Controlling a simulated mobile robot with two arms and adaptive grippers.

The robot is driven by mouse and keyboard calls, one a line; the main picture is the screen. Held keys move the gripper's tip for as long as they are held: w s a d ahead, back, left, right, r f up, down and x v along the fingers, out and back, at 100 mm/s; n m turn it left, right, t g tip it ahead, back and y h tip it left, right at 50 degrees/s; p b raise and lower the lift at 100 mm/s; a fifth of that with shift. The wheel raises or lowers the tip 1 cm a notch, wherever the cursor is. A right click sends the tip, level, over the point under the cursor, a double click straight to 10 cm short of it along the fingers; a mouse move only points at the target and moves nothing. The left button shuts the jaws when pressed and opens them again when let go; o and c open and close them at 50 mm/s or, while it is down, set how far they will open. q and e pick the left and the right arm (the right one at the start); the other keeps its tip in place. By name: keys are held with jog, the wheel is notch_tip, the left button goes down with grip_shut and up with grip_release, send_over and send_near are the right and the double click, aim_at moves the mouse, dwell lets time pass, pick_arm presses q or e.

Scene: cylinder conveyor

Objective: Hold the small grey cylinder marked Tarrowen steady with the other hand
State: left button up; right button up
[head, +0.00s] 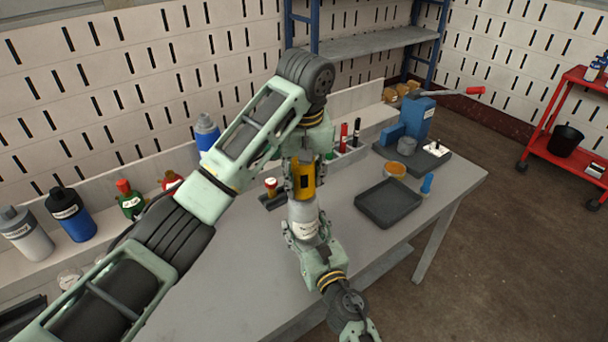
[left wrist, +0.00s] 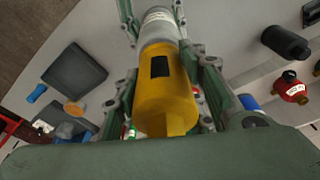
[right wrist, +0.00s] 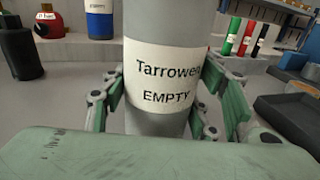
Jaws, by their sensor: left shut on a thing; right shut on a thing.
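The small grey cylinder (head: 302,212) stands about upright above the grey bench, between my two grippers. Its white label reads "Tarrowen" and "EMPTY" in the right wrist view (right wrist: 165,80). A yellow piece with a dark patch (left wrist: 165,95) sits at its upper end; I cannot tell if it is fixed or loose. My left gripper (head: 303,180) reaches down from above and is shut on the yellow piece. My right gripper (head: 306,232) comes from the front and is shut around the grey body below. The cylinder's lower end is hidden by my right gripper in the head view.
A black tray (head: 388,204), a small blue cylinder (head: 427,184) and an orange-rimmed pot (head: 395,170) are on the bench's right part. A blue device (head: 416,118) with a red-tipped lever stands behind them. Several bottles line the back left. The front bench is mostly clear.

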pick_arm(q)
jog(key=shift+a, duration=0.15)
jog(key=n, duration=0.6)
jog(key=shift+y, duration=0.4)
jog(key=n, duration=0.3)
jog(key=n+g, duration=0.1)
jog(key=n, duration=0.2)
jog(key=shift+s+y, duration=0.1)
jog(key=shift+y, duration=0.2)
jog(key=o, duration=1.3)
jog(key=shift+o, duration=0.2)
